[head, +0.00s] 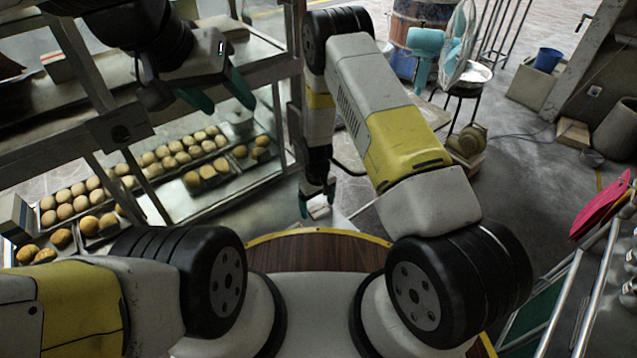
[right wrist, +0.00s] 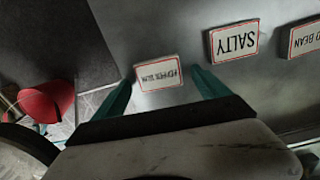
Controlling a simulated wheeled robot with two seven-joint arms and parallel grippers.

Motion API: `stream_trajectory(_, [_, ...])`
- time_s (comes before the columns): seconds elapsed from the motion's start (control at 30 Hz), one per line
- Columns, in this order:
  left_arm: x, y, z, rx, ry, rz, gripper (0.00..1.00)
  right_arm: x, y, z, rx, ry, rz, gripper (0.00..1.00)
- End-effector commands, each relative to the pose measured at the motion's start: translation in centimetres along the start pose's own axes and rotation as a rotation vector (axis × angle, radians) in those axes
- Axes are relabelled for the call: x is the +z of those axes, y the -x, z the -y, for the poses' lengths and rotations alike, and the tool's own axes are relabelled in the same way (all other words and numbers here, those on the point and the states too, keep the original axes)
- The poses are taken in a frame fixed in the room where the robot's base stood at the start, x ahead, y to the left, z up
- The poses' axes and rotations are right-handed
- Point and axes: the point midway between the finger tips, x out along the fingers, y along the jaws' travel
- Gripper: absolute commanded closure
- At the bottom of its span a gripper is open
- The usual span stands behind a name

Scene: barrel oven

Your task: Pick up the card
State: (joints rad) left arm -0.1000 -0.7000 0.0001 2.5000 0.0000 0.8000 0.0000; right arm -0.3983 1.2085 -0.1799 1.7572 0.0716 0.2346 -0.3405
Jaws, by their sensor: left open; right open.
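Small white cards with red borders lie on a grey surface in the right wrist view. One card (right wrist: 158,76), its upside-down print hard to read, lies between the fingertips of my right gripper (right wrist: 163,88), which is open with a green finger on each side. I cannot tell whether the fingers touch it. A card reading "SALTY" (right wrist: 235,41) lies to its right. In the head view my right gripper (head: 318,192) points down by a small pale card (head: 319,208). My left gripper (head: 217,98) is open and empty in front of the shelf rack.
Another card ending in "BEAN" (right wrist: 306,37) lies at the right edge. Trays of buns (head: 165,160) fill the lower rack at left in the head view.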

Motion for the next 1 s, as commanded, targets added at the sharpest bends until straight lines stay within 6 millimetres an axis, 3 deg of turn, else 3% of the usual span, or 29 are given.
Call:
stream_trajectory(0.27, [0.00, 0.00, 0.00, 0.000, 0.000, 0.000, 0.45, -0.01, -0.26, 0.00, 0.000, 0.000, -0.001, 0.17])
stream_trajectory(0.6, [0.00, 0.00, 0.00, 0.000, 0.000, 0.000, 0.45, -0.02, -0.23, 0.00, 0.000, 0.000, -0.001, 0.83])
stream_trajectory(0.63, [0.00, 0.00, 0.00, 0.000, 0.000, 0.000, 0.45, -0.02, -0.23, 0.00, 0.000, 0.000, -0.001, 0.86])
stream_trajectory(1.0, [0.00, 0.00, 0.00, 0.000, 0.000, 0.000, 0.45, -0.09, 0.65, -0.03, 0.001, 0.001, -0.002, 0.87])
